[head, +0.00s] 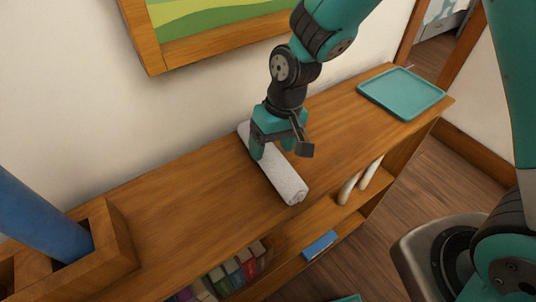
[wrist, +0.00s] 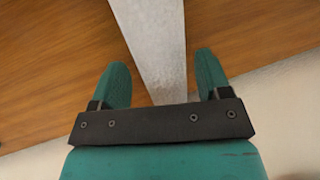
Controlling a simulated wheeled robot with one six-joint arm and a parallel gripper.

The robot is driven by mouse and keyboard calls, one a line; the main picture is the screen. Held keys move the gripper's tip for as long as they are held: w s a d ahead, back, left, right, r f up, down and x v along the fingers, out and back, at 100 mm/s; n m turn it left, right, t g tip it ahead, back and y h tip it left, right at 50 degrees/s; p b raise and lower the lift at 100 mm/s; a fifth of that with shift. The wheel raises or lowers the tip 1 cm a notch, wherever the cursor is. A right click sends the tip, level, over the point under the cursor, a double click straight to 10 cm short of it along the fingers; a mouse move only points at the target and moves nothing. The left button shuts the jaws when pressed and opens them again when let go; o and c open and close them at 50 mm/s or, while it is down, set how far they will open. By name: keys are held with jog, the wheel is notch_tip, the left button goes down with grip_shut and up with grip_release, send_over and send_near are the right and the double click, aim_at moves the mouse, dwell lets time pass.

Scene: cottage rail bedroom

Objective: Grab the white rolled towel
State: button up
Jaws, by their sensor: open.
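The white rolled towel (head: 286,182) lies on the wooden shelf top, running from near the wall towards the front edge. In the wrist view the towel (wrist: 155,40) runs between my two fingers, with a gap on each side. My gripper (head: 268,153) is open over the towel's back part, with its fingers pointing down. In the wrist view my gripper (wrist: 168,85) shows both teal fingertips apart, one on either side of the towel. I cannot tell how far down the fingers reach. My gripper hides part of the towel in the head view.
A teal tray (head: 402,92) lies at the shelf top's right end. A wooden box (head: 110,245) holding a blue cylinder (head: 40,222) stands at the left end. Books (head: 235,272) and white rolls (head: 348,187) are on lower shelves. A framed picture hangs above. The shelf top left of the towel is clear.

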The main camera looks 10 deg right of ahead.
aim_at(270, 148)
jog(key=shift+p+x, duration=0.3)
jog(key=shift+x, duration=1.4)
jog(key=shift+a, duration=0.1)
jog(key=shift+c, duration=0.3)
jog(key=c, duration=0.6)
jog(key=shift+o, duration=0.2)
jog(key=shift+w+r, duration=0.1)
jog(key=shift+r, duration=0.05)
